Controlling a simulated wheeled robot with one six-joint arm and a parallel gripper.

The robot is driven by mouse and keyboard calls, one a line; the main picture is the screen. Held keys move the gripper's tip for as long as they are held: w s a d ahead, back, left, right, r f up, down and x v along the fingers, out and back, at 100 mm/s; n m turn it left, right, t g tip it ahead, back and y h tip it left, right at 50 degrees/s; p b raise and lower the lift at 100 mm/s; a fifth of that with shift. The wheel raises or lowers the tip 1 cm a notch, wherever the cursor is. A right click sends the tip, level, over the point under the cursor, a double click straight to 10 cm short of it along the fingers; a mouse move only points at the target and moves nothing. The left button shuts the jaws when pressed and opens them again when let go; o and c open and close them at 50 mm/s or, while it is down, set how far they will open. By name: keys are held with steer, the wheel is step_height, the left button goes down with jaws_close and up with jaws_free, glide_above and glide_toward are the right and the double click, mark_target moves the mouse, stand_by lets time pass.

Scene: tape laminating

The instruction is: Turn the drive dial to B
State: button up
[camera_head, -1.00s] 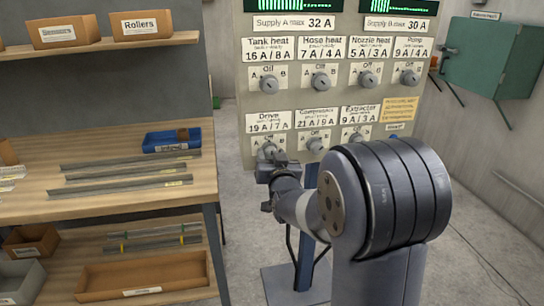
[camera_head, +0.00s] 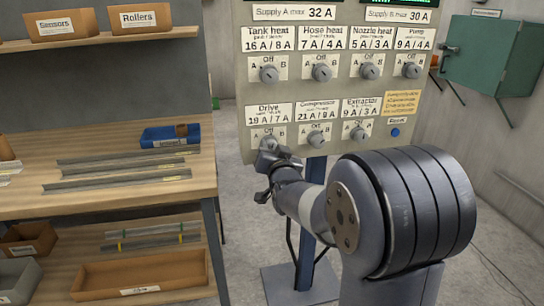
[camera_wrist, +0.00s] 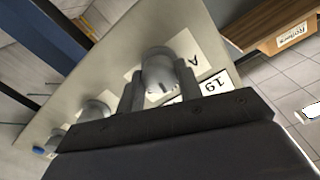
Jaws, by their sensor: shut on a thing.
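The drive dial (camera_wrist: 160,68) is a grey round knob on the lower-left part of the cream control panel (camera_head: 246,90). In the wrist view, my gripper (camera_wrist: 161,86) has one finger on each side of it and is shut on it. In the head view, my gripper (camera_head: 267,158) is at the panel under the Drive label (camera_head: 269,115) and hides much of the dial. Off, A and B marks show around it there, with B on the right. Which mark the dial points to cannot be told.
The compressor dial (camera_head: 317,139) is just right of my gripper, with the extractor dial (camera_head: 360,134) and a blue reset button (camera_head: 395,132) beyond. A row of dials is above. A workbench (camera_head: 60,205) with metal strips and a blue bin (camera_head: 170,135) stands left.

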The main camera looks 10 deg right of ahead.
steer(key=shift+m+b, duration=2.95)
steer(key=shift+m, duration=0.15)
steer(key=o, duration=1)
steer(key=shift+s, duration=0.1)
steer(key=s, duration=1)
steer(key=shift+s, duration=0.35)
